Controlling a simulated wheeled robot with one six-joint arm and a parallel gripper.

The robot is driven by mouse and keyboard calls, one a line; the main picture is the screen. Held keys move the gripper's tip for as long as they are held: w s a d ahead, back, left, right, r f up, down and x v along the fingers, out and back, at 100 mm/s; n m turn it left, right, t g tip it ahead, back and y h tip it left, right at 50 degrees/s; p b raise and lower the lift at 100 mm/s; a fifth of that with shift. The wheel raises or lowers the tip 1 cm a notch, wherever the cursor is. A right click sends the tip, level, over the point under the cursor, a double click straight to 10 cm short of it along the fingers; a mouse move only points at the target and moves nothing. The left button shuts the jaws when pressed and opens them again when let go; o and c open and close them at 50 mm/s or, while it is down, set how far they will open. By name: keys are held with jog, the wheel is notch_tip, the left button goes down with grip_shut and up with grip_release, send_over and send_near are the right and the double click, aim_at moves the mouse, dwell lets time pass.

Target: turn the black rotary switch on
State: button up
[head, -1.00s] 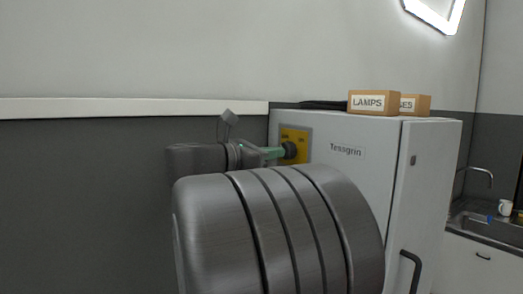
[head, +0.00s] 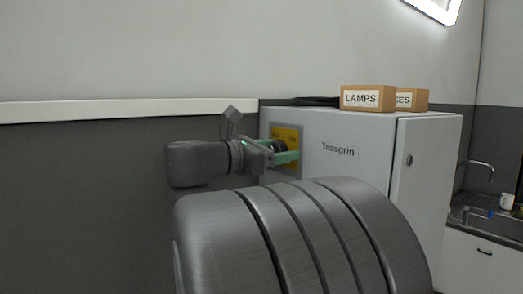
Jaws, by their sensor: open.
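The black rotary switch (head: 280,146) sits on a yellow plate (head: 290,134) on the side of the grey cabinet. It is partly hidden by my gripper, and its handle angle cannot be told. My gripper (head: 284,152) has green fingers that are open at the switch, one along its upper side and one lower and nearer to me. Whether the fingers touch the switch cannot be told.
The grey cabinet (head: 362,168) marked Tessgrin fills the middle right. Cardboard boxes, one marked LAMPS (head: 368,98), and a dark flat item (head: 316,101) lie on top. A sink (head: 484,222) stands at right. My arm blocks the lower middle.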

jog(key=shift+s+a+f, duration=0.15)
jog(key=shift+a, duration=0.15)
jog(key=p+v, duration=0.3)
jog(key=v, duration=1.2)
jog(key=shift+s+d, duration=0.2)
jog(key=shift+s, duration=0.3)
jog(key=shift+w+a+p, duration=0.1)
jog(key=shift+a+p, duration=0.05)
jog(key=shift+p, duration=0.4)
jog(key=shift+w+a, duration=0.55)
jog(key=shift+a, duration=0.1)
